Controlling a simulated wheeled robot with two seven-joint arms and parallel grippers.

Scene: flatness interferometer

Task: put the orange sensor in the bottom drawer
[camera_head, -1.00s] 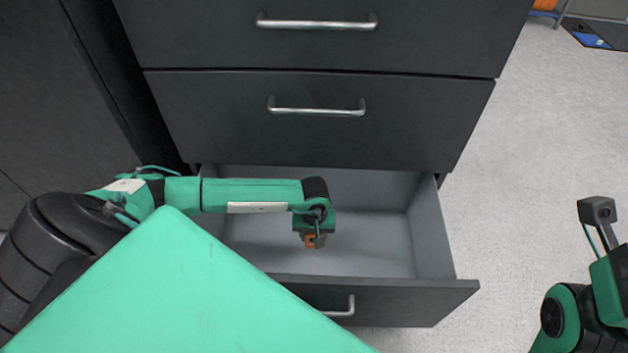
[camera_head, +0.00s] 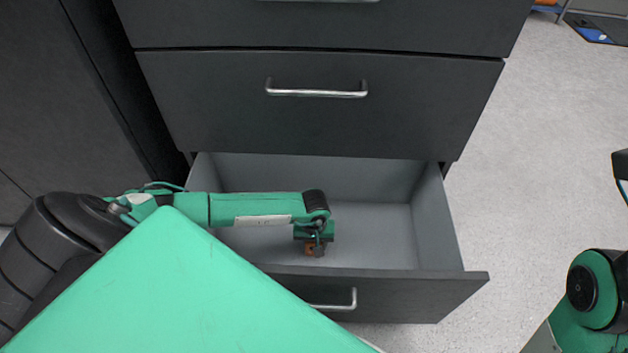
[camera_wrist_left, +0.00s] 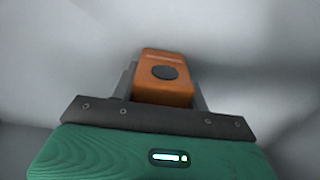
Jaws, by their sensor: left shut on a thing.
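The orange sensor (camera_wrist_left: 165,92) shows in the left wrist view as an orange block with a dark round spot on its face. The bottom drawer (camera_head: 372,225) is pulled open, with a grey, otherwise empty interior. My left gripper and the sensor are over or inside the drawer opening; their height above its floor is hard to tell. My right arm is at the right edge, and its gripper is cut off by the frame.
The closed drawer above (camera_head: 320,120) with its metal handle stands behind the opening. The open drawer's front panel (camera_head: 420,295) is on the near side. A dark cabinet (camera_head: 70,90) stands at the left.

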